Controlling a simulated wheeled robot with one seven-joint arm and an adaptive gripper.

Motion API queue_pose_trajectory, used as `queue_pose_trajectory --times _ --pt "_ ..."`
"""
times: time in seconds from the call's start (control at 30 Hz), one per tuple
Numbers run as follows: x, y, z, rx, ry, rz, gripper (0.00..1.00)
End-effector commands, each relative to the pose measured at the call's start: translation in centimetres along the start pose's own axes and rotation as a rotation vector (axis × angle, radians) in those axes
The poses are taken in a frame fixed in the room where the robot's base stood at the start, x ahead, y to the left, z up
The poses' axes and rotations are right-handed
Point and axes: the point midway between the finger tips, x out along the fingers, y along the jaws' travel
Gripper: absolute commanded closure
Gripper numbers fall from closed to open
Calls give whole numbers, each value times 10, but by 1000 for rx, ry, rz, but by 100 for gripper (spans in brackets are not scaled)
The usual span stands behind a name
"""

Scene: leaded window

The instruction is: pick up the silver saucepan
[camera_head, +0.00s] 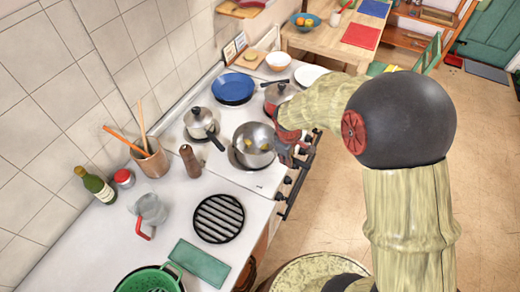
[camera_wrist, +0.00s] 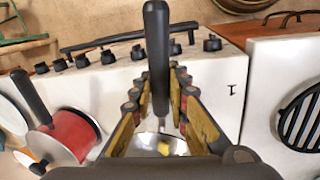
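The silver saucepan (camera_head: 255,143) stands on the front of the stove, open at the top, with yellow pieces inside. In the wrist view its bowl (camera_wrist: 150,142) shows low between my fingers, and its black handle (camera_wrist: 157,50) rises between them. My gripper (camera_head: 294,152) is at the saucepan's right side, partly hidden by my arm in the head view. In the wrist view my gripper (camera_wrist: 160,88) has its fingers apart, one on each side of the handle. Narrow gaps seem to show beside the handle; contact is hard to judge.
A lidded silver pot (camera_head: 200,123) stands left of the saucepan. A red pot (camera_head: 279,94) and a blue pan (camera_head: 233,88) are behind. A black trivet (camera_head: 219,218) and a pepper mill (camera_head: 190,161) stand on the counter (camera_head: 110,235). Stove knobs (camera_wrist: 212,43) line the front edge.

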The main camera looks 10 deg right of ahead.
Motion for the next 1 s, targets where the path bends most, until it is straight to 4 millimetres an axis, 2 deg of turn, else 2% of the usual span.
queue_pose_trajectory --times 0.23,1.0 --pt "0 0 0 0 0 0 100" --pt "-1 1 -1 1 4 3 100"
